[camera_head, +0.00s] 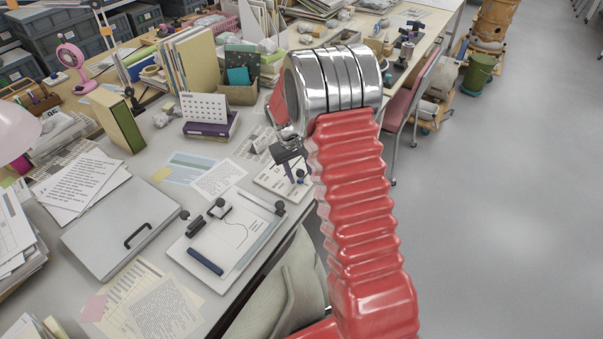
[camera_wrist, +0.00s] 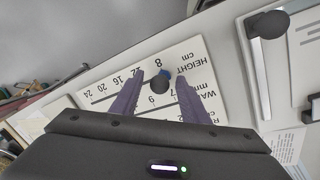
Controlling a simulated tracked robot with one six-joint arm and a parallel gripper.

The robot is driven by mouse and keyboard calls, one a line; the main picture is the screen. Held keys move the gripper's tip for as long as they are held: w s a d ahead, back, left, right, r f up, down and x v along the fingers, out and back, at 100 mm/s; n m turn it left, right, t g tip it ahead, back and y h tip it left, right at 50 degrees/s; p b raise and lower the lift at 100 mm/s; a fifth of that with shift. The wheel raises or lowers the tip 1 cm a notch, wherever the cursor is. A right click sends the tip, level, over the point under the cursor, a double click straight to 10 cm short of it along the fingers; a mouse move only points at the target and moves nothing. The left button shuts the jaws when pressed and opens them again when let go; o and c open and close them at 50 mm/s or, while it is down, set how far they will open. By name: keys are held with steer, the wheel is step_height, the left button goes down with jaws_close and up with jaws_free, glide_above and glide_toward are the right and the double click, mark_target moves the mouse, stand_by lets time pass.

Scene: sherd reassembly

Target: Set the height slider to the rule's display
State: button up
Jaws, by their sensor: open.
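A white card (camera_wrist: 205,72) printed HEIGHT cm and WALL mm lies on the desk, upside down in the wrist view; it also shows in the head view (camera_head: 268,183). Its height scale shows 8, 12, 16, 20 and 24. A round dark knob (camera_wrist: 160,85) stands near the 8 and 12 end, with a small blue patch beside it. My gripper (camera_wrist: 159,77) is open, its purple fingers on either side of the knob. Contact cannot be told. In the head view my gripper (camera_head: 291,160) is over the card. No rule's display is readable.
A white board (camera_head: 222,235) with dark knobs and a dark blue bar lies beside the card, near the desk's front edge. A grey case (camera_head: 120,225) and papers lie left.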

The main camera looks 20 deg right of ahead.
steer(key=shift+d+f, duration=0.1)
steer(key=shift+f, duration=0.25)
steer(key=shift+c, duration=0.2)
jaws_close()
